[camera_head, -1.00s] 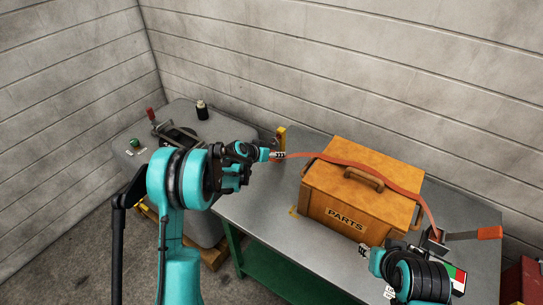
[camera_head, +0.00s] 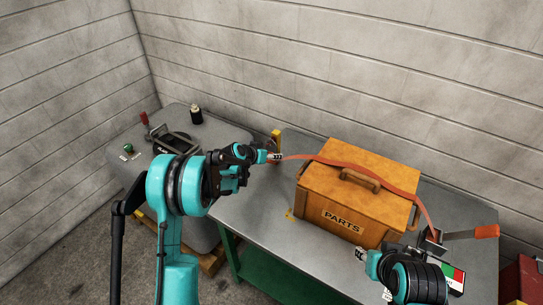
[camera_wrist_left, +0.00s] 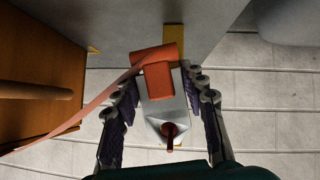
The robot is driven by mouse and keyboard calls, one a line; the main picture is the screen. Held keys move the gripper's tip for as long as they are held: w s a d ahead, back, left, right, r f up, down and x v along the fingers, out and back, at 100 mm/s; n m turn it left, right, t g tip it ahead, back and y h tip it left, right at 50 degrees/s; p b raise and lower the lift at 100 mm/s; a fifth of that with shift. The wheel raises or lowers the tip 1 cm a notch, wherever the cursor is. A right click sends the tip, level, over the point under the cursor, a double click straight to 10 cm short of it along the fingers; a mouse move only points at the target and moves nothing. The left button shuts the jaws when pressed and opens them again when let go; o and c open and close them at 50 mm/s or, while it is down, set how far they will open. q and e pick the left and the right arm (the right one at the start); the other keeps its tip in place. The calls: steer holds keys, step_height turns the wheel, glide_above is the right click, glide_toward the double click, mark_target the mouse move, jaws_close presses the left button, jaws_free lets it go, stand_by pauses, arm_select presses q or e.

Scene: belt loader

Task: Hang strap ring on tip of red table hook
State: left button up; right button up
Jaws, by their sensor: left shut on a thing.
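My left gripper (camera_head: 268,157) is shut on the grey metal strap ring (camera_wrist_left: 164,97), at the end of the orange strap (camera_head: 330,160). The strap's orange end loop (camera_wrist_left: 155,68) shows beyond the fingers in the left wrist view. A dark red hook tip (camera_wrist_left: 170,143) shows at the ring's opening; I cannot tell whether it passes through. In the head view, the yellow hook post (camera_head: 276,143) stands just behind the left fingertips. My right gripper (camera_head: 362,256) is in front of the parts box; its fingers are too small to judge.
The orange parts box (camera_head: 325,192) stands on the grey table (camera_head: 240,205), with the strap across its lid. A ratchet with an orange handle (camera_head: 487,231) is at the right. A grey machine (camera_head: 128,178) stands left of the table. Walls close off the back.

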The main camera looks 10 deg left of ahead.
arm_select(q)
steer(key=o, duration=1.2)
steer(key=shift+c, duration=0.2)
steer(key=shift+s+a+r, duration=0.1)
steer(key=s+a+r+y, duration=0.1)
steer(key=s+r, duration=0.5)
steer(key=s, duration=0.3)
steer(key=s+a+r, duration=0.1)
steer(key=s+r, duration=0.6)
steer(key=s, duration=0.2)
steer(key=s+a+n+g+y, duration=0.1)
steer(key=s+y, duration=0.3)
steer(key=s, duration=2)
steer(key=shift+s+a+f+n+g, duration=0.25)
steer(key=shift+n+g, duration=0.25)
steer(key=shift+n, duration=0.4)
